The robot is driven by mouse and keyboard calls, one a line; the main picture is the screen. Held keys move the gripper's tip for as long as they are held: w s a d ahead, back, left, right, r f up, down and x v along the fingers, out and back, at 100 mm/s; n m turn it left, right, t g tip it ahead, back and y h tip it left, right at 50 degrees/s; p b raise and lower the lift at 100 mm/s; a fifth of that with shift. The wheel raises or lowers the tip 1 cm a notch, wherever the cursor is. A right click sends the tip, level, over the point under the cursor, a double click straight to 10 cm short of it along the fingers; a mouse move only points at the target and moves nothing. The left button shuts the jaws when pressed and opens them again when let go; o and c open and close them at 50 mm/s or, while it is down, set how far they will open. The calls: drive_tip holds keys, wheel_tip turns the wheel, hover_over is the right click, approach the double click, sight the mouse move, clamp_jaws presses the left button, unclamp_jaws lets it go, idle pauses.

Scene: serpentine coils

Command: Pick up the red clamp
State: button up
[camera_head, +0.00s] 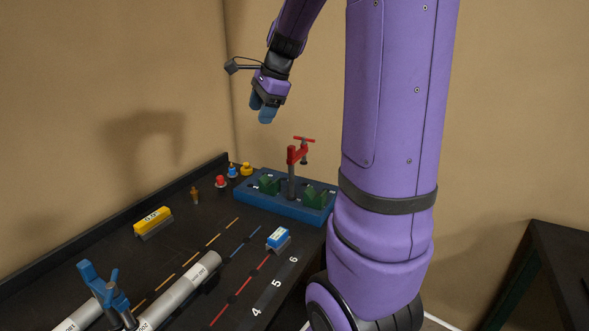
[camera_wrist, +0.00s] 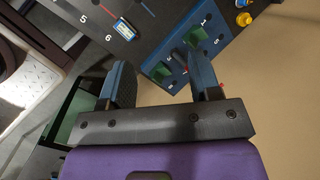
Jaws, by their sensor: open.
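The red clamp (camera_head: 292,156) stands upright at the back of the table, in the head view. It has a red arm, a red T-handle on top and a grey post rising from the blue block (camera_head: 270,205). My gripper (camera_head: 263,110) is open and empty, above and to the left of the clamp, with its blue fingers pointing down. In the wrist view my gripper (camera_wrist: 163,78) shows its two fingers apart with nothing between them. The blue block (camera_wrist: 158,72) lies beyond the fingers there. Only a small red bit shows beside the right finger; most of the clamp is hidden.
Green pieces (camera_head: 315,197) sit on the blue block beside the clamp. Small red, blue and yellow parts (camera_head: 246,169) stand to its left. A yellow block (camera_head: 152,221), a blue block-shaped part (camera_head: 278,238), grey pipes (camera_head: 180,290) and a blue clamp (camera_head: 104,288) are nearer.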

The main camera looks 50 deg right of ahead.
drive_tip(key=w+d+f+m, duration=0.1)
drive_tip(key=d+f+m, duration=0.15)
drive_tip(key=d, duration=0.35)
drive_tip(key=w+d+f+m, duration=0.1)
drive_tip(key=d+f+m, duration=0.1)
drive_tip(key=d+m, duration=0.3)
drive_tip(key=m, duration=0.4)
approach(292, 146)
drive_tip(key=shift+h, duration=0.4)
drive_tip(key=x, duration=1)
drive_tip(key=shift+w+a+f, duration=0.1)
drive_tip(key=shift+a+f, duration=0.15)
drive_tip(key=shift+a, duration=0.2)
clamp_jaws()
